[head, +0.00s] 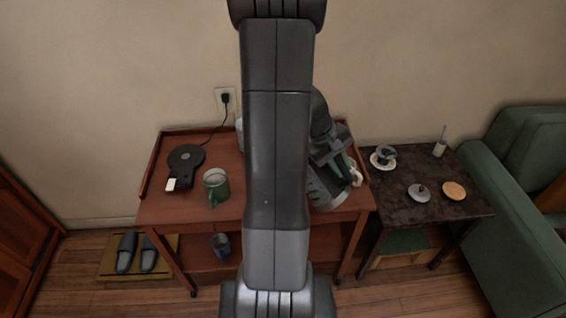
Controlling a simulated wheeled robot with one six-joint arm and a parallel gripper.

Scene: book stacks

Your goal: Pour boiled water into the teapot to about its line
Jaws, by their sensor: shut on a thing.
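My gripper (340,166) is over the right part of the wooden cart, shut on a grey kettle (323,193). The kettle looks tilted, but my arm and gripper cover much of it. A small pale thing (356,174), perhaps part of the teapot, shows just right of the gripper; its line and the water level are hidden. The black kettle base (186,157) stands empty at the cart's left. I cannot see whether water is flowing.
A green mug (215,186) stands on the cart (160,209). The dark side table (394,206) holds a cup on a saucer (375,163), a grey lid (420,193), a round wooden disc (454,191) and a white holder (439,150). A green sofa (510,215) stands right.

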